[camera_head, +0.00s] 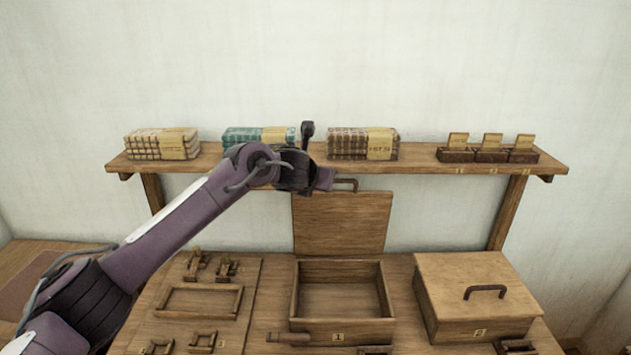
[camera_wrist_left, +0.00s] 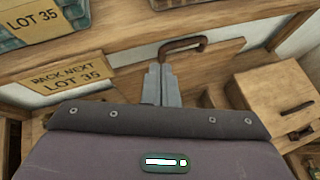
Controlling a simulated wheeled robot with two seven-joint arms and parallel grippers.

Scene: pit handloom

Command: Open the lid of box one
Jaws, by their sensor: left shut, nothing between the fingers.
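Box one (camera_head: 338,338), a wooden box with a "1" label on its front, stands on the table in the middle of the head view. Its lid (camera_head: 343,225) stands upright at the back edge, and the inside of the box shows bare and empty. The lid's dark handle (camera_head: 346,183) is at the top edge, and it also shows in the left wrist view (camera_wrist_left: 185,43). My left gripper (camera_head: 326,179) is shut and empty beside the left end of the handle. Its fingers (camera_wrist_left: 160,75) point towards the handle; whether they touch it I cannot tell. My right gripper is not in view.
A closed box labelled 2 (camera_head: 475,290) with a handle stands to the right. A wall shelf (camera_head: 420,162) behind holds cloth bundles (camera_head: 348,142) and small card holders (camera_head: 490,155). A wooden board with a frame (camera_head: 200,300) lies to the left.

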